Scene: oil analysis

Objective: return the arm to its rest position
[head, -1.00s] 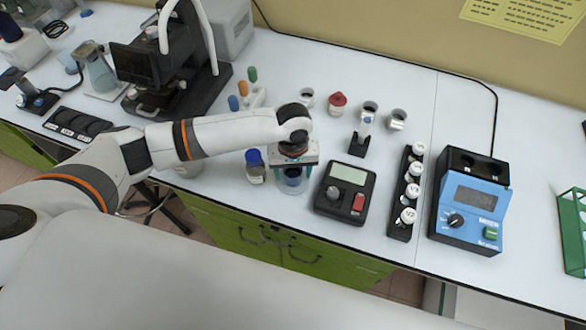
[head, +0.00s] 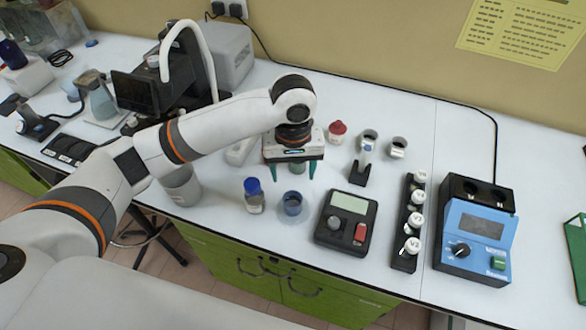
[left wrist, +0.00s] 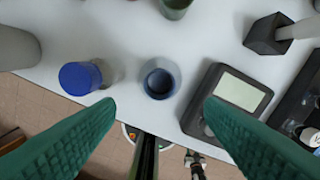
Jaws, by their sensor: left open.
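My left arm (head: 215,130) reaches in from the left over the white bench. My left gripper (head: 294,172) points down and is open, with nothing between its green fingers. It hangs above and a little behind a small beaker with dark blue contents (head: 292,204). In the left wrist view the same beaker (left wrist: 160,79) lies ahead of and between the two spread fingers (left wrist: 155,115), apart from both. A blue-capped bottle (head: 254,196) stands just left of the beaker; it also shows in the left wrist view (left wrist: 82,77). My right gripper is in neither view.
A black meter with a screen (head: 345,218) is right of the beaker. Further right are a rack of white-capped vials (head: 408,225) and a blue instrument (head: 478,228). Small cups (head: 398,147) and a red-lidded jar (head: 337,131) stand behind. A microscope-like device (head: 160,75) is at the left.

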